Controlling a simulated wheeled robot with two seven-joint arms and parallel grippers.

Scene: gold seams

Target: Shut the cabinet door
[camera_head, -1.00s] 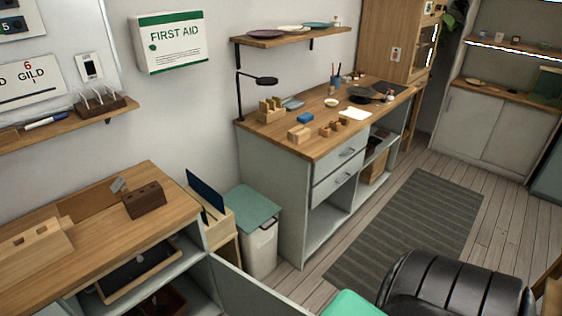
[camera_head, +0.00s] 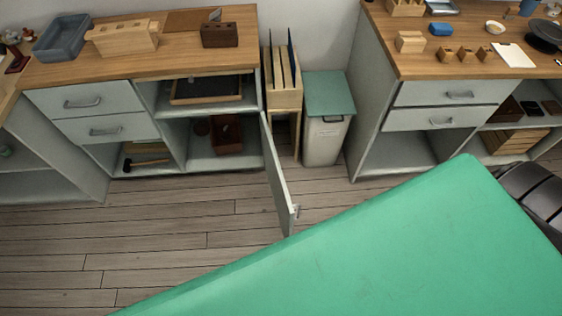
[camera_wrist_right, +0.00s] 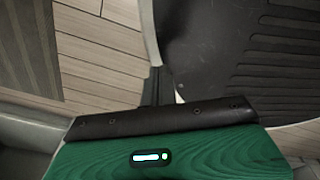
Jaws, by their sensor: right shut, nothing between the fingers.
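The cabinet (camera_head: 75,77) stands at the left in the head view, with a wooden top. Its grey door (camera_head: 276,178) is hinged at the right side and stands wide open, swung out toward me. A small handle (camera_head: 296,211) shows near its free edge. The open compartment shows a tray (camera_head: 205,92) on the upper shelf and a dark brown box (camera_head: 227,134) below. My right gripper (camera_wrist_right: 155,86) shows in the right wrist view as dark fingers, shut and empty, over other surfaces. Neither gripper shows in the head view, and neither is seen touching the door.
A large green surface (camera_head: 370,250) fills the lower right foreground; I cannot tell what it belongs to. A grey bin (camera_head: 325,140) with a green lid and a wooden rack (camera_head: 284,95) stand right of the door. Plank floor (camera_head: 150,235) before the cabinet is clear.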

